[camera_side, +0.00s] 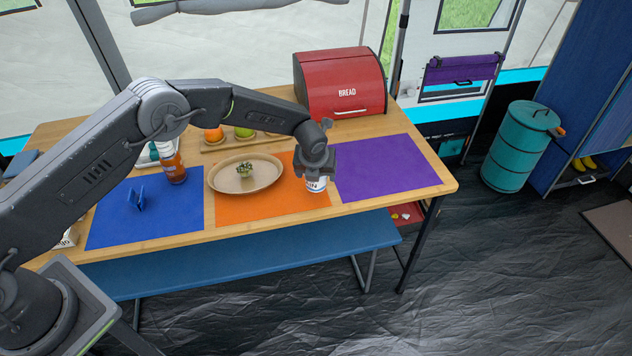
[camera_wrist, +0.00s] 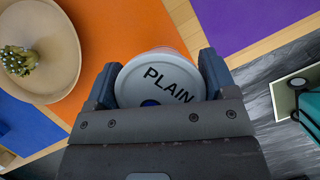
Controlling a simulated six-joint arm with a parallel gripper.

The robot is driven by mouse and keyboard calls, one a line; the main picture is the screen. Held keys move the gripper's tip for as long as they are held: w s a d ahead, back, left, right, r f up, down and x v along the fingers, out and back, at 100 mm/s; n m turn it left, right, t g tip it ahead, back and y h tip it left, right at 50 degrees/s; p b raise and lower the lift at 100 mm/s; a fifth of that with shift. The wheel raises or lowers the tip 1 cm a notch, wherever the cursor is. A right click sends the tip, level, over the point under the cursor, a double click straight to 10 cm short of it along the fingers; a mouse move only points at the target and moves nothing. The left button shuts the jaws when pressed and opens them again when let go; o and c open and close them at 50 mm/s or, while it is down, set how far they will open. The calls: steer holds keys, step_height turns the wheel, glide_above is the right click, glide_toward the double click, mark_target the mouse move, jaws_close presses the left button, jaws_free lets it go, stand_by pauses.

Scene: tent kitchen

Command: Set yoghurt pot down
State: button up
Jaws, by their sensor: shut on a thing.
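The yoghurt pot (camera_wrist: 160,78) is white with "PLAIN" on its lid, seen between the jaws in the wrist view. In the side view its lower part (camera_side: 317,185) shows below my gripper (camera_side: 315,170), at the right part of the orange mat (camera_side: 250,207). My gripper is shut on the pot, with one finger on each side of it. I cannot tell whether the pot's base touches the mat. The gripper hides the pot's top in the side view.
A round tray (camera_side: 270,178) with a small plant (camera_side: 245,169) lies left of the pot. A purple mat (camera_side: 385,168) to the right is bare. A red bread bin (camera_side: 340,82) stands behind.

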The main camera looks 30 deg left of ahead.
steer(key=shift+f, duration=1.9)
steer(key=shift+f, duration=0.15)
steer(key=o, duration=0.9)
steer(key=v, duration=1.2)
steer(key=shift+a, duration=0.1)
